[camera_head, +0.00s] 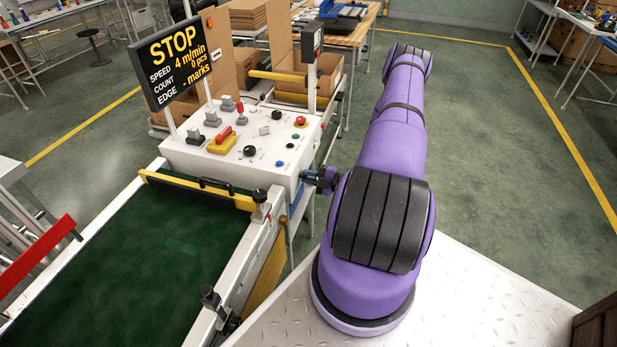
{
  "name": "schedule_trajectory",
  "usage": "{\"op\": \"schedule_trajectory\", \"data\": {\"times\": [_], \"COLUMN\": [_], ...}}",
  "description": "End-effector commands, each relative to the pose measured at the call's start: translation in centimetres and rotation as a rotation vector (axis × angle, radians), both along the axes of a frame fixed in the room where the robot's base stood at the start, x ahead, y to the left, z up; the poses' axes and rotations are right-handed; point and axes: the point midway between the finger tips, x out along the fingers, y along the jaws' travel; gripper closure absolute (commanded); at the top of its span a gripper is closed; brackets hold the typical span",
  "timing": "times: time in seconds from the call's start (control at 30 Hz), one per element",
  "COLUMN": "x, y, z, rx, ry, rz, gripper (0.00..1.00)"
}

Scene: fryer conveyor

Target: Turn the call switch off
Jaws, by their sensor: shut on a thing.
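The white control box (240,150) stands at the end of the green conveyor, with several knobs, buttons and switches on its sloping top. My purple arm reaches away from me, right of the box. My gripper (322,180), small and dark, is at the lower right side of the box, partly hidden behind my arm. It is shut on a small part at the box's side, which looks to be the call switch; the jaws cover it, so its position and label cannot be read.
A black display (174,62) reads STOP above the box. A red lever on a yellow base (222,141) and a red mushroom button (300,121) are on the panel. The green conveyor belt (150,250) is empty. Open floor (490,150) lies to the right.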

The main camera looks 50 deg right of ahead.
Motion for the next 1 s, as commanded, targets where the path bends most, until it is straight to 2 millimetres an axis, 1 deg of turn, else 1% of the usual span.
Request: {"op": "schedule_trajectory", "data": {"times": [0.2, 0.23, 0.27, 0.3, 0.33, 0.6, 0.73, 0.87, 1.0], "x": [-0.1, -0.1, -0.1, -0.1, -0.1, -0.1, -0.8, -2.7, -5.2], "y": [0.0, 0.0, 0.0, 0.0, 0.0, 0.0, -0.4, -1.2, -2.2], "z": [-0.1, -0.1, -0.1, -0.1, -0.1, 0.0, 0.0, -0.1, -0.1], "rx": [-0.001, -0.001, -0.001, -0.001, -0.001, 0.0, 0.001, 0.0, 0.0], "ry": [0.002, 0.002, 0.002, 0.002, 0.002, 0.002, 0.001, 0.003, 0.003], "rz": [0.0, 0.0, 0.0, 0.0, 0.0, 0.0, -0.002, -0.003, -0.004], "gripper": [1.0, 0.78, 0.72, 0.62, 0.57, 0.57, 0.57, 0.57, 0.57]}}
